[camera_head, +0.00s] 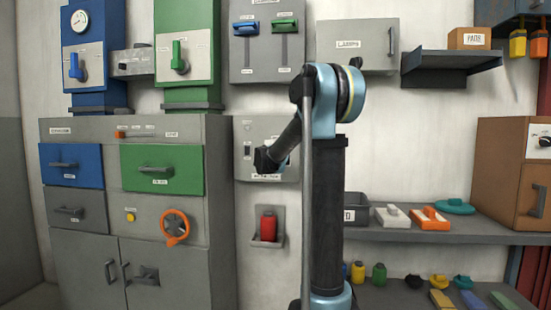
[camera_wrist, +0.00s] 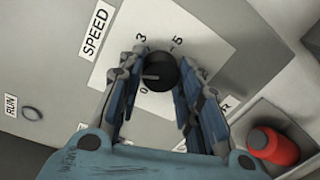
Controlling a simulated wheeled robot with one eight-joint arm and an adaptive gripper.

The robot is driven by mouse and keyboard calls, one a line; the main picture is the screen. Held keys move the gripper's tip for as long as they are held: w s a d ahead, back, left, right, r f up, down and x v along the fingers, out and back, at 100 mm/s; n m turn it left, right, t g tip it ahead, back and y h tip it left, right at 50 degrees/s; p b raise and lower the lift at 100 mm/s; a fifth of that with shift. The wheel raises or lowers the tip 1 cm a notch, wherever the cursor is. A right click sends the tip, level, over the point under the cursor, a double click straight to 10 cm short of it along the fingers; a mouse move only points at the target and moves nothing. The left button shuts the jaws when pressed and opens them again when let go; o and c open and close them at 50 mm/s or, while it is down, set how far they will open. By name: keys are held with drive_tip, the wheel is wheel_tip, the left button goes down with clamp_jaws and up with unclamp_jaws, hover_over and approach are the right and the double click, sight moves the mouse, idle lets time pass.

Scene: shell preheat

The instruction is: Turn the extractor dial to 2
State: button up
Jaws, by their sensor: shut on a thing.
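The extractor panel (camera_head: 244,130) is a grey box on the wall, partly behind my arm in the head view. Its round black dial (camera_wrist: 161,73) sits on a white scale plate (camera_wrist: 195,30) in the wrist view. The numbers 0, 3 and 5 show; others are hidden by my fingers. A pale pointer line on the dial points left, between 0 and 3. My gripper (camera_wrist: 160,68) is shut on the dial, one finger on each side. In the head view my gripper (camera_head: 268,160) is at the panel and hides the dial.
A SPEED label (camera_wrist: 95,31) and a RUN label (camera_wrist: 11,105) show on the panel. A red cylinder (camera_head: 268,226) stands in a wall holder just below. The cabinet (camera_head: 180,128) is close on the left; a shelf (camera_head: 440,236) is on the right.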

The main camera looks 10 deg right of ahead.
drive_tip(key=o, duration=1.1)
drive_tip(key=shift+f, duration=0.1)
drive_tip(key=shift+c, duration=0.2)
drive_tip(key=v, duration=1.2)
drive_tip(key=shift+c, duration=0.2)
